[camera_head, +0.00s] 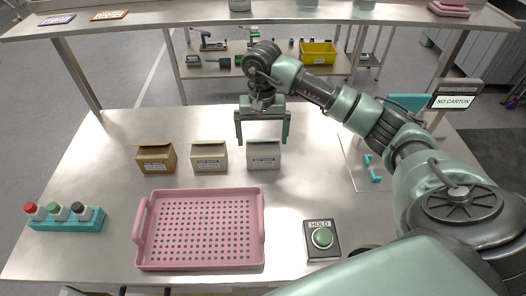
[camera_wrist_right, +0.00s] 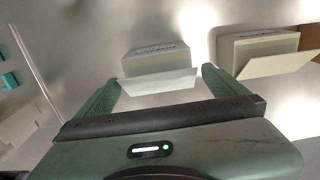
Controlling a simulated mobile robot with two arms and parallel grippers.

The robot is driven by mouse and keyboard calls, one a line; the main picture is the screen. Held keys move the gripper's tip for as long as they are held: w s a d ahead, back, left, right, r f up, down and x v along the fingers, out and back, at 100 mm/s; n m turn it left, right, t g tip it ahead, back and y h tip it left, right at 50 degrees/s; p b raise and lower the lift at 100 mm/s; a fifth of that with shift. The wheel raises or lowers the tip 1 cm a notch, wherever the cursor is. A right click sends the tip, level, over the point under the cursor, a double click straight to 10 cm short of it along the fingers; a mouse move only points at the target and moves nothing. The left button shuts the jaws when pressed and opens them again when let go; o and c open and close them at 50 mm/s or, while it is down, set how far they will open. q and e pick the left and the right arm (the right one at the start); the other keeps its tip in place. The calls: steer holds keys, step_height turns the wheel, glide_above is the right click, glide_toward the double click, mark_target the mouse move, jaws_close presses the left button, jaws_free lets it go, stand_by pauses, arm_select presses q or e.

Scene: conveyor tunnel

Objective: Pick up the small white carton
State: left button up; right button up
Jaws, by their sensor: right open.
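The small white carton (camera_head: 263,155) stands on the steel table, rightmost in a row of three cartons. In the right wrist view the white carton (camera_wrist_right: 158,62) lies ahead of the fingers, with a flap folded out toward me. My right gripper (camera_head: 262,140) is open above and just behind the white carton in the head view. In the right wrist view its two fingers (camera_wrist_right: 158,88) are spread wide, with the carton's flap between their tips. I cannot tell whether they touch it. My left gripper is not in view.
A cream carton (camera_head: 209,158) and a brown carton (camera_head: 156,158) stand to the left. A pink perforated tray (camera_head: 200,267) lies in front, with a HOLD button box (camera_head: 321,239) to its right. A teal bottle rack (camera_head: 66,222) sits at left. A "NO CARTON" sign (camera_head: 454,101) stands right.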

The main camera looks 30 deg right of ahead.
step_height(320, 180, down, 4)
steer(key=shift+d+f+p, duration=0.15)
steer(key=shift+f+p, duration=0.1)
steer(key=shift+p, duration=0.85)
steer(key=shift+f, duration=0.25)
steer(key=c, duration=1.3)
steer(key=shift+r, duration=0.2)
step_height(320, 180, up, 10)
steer(key=b, duration=0.3)
steer(key=shift+w, duration=0.15)
step_height(320, 180, up, 10)
glide_above(263, 147)
steer(key=shift+f, duration=0.15)
